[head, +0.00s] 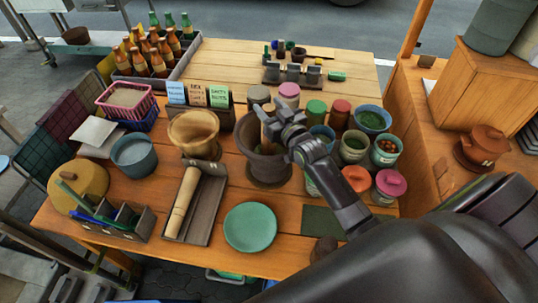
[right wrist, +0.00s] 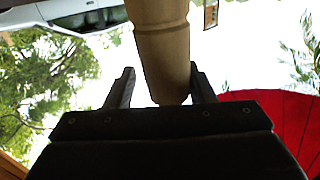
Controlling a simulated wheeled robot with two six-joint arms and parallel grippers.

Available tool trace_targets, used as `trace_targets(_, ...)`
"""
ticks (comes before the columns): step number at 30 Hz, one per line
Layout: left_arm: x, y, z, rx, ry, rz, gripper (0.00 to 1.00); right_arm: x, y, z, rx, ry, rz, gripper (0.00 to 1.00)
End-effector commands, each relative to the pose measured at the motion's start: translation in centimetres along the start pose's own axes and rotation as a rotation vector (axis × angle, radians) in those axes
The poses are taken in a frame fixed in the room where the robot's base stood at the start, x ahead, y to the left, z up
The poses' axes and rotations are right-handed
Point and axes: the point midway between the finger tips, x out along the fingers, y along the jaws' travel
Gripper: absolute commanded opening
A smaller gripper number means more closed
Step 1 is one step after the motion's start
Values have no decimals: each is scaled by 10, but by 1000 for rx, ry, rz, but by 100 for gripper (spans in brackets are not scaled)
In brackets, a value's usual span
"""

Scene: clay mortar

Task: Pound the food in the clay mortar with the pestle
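The dark clay mortar (head: 247,139) stands near the middle of the wooden table. A light wooden pestle (head: 268,127) stands roughly upright at its mouth, with its lower end hidden inside. My right gripper (head: 285,124) is over the mortar at the pestle's upper end. In the right wrist view, the pestle (right wrist: 162,45) lies between the two fingers of my right gripper (right wrist: 164,82), and they appear shut on it. My left gripper is in neither view.
A wooden mortar (head: 193,134) stands left of the clay one. A second wooden pestle (head: 182,203) lies in a grey tray (head: 206,210). A green plate (head: 250,228) lies in front. Several lidded jars (head: 388,186) crowd the right side. Sauce bottles (head: 157,62) stand back left.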

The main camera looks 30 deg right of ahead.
Motion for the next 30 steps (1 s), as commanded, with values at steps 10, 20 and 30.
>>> trace_targets(10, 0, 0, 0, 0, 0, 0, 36, -1, 0, 2, 0, -4, 1, 61)
trace_targets(20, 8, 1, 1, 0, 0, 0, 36, -38, 1, 4, -1, -3, 1, 61)
trace_targets(30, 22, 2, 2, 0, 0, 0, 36, -112, 1, 4, -2, -4, 1, 61)
